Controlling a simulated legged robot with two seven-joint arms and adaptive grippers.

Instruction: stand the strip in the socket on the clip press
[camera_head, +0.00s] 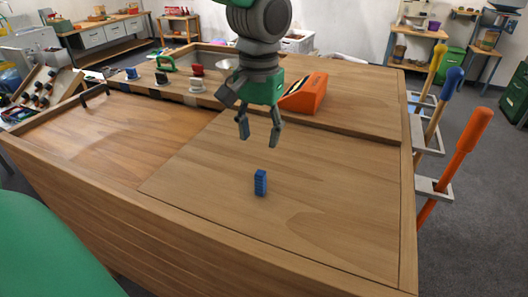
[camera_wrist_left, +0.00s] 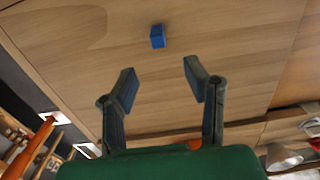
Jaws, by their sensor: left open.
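A small ribbed blue block (camera_head: 260,183), which looks like the strip, stands upright on bare wood in the front middle of the table. It also shows in the left wrist view (camera_wrist_left: 157,36), beyond the fingertips. My left gripper (camera_head: 259,137) hangs open and empty, above and behind the block, apart from it. An orange wedge-shaped device (camera_head: 308,94) with a dark striped face, apparently the clip press, stands behind the gripper on the right. I cannot make out its socket. My right gripper is in neither view.
The wooden tabletop (camera_head: 340,190) around the block is clear. Tools with orange (camera_head: 470,135), blue and yellow handles hang along the right edge.

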